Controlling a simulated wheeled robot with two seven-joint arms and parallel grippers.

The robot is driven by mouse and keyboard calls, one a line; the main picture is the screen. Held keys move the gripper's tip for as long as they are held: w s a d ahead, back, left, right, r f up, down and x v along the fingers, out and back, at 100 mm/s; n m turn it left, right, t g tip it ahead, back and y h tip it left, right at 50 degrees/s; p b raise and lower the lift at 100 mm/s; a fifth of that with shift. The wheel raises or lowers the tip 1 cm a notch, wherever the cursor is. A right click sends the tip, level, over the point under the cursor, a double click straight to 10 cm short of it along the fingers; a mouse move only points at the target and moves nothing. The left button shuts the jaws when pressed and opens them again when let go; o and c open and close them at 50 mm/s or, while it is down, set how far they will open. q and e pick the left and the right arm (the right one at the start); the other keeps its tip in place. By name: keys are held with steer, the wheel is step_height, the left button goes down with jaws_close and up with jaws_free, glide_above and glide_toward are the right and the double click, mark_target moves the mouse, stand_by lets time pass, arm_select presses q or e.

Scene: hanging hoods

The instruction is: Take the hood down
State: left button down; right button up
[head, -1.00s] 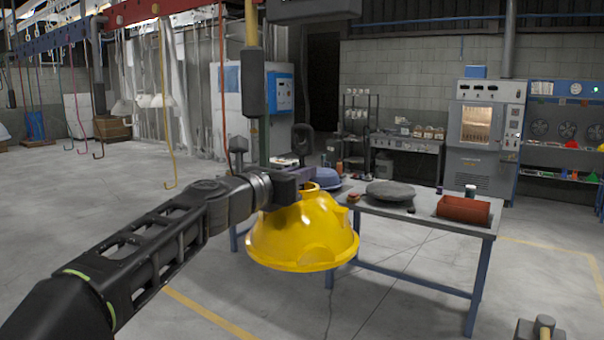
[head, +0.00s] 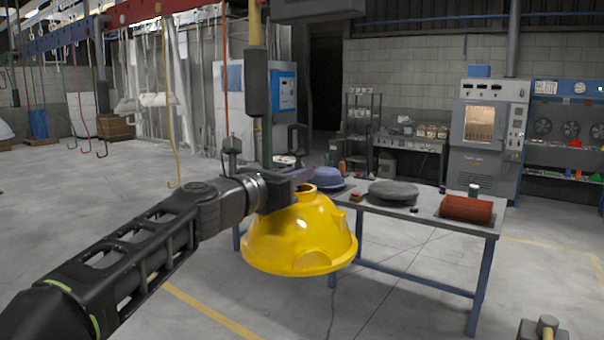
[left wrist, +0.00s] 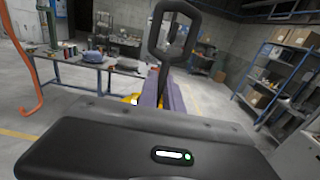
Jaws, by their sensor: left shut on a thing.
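The yellow hood (head: 300,240) is a glossy dome with its opening downward, hanging in the air in front of the table in the head view. My left gripper (head: 298,182) comes in from the left and is shut on the hood at its top. The gripper covers part of the hood's top, so the exact grip is hidden. In the left wrist view, purple-grey fingers (left wrist: 165,97) show beyond the dark wrist body, with a sliver of yellow hood (left wrist: 133,99) beside them.
A grey table (head: 428,220) behind the hood bears a blue dome (head: 328,178), a grey round piece (head: 393,191) and a reddish container (head: 466,208). The floor at left is open.

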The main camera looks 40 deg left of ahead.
arm_select(q)
steer(key=shift+s+r, duration=0.1)
steer(key=shift+s, duration=0.65)
steer(key=s+p, duration=0.1)
steer(key=s, duration=0.9)
steer(key=shift+d+r+p, duration=0.15)
steer(key=shift+p, duration=0.25)
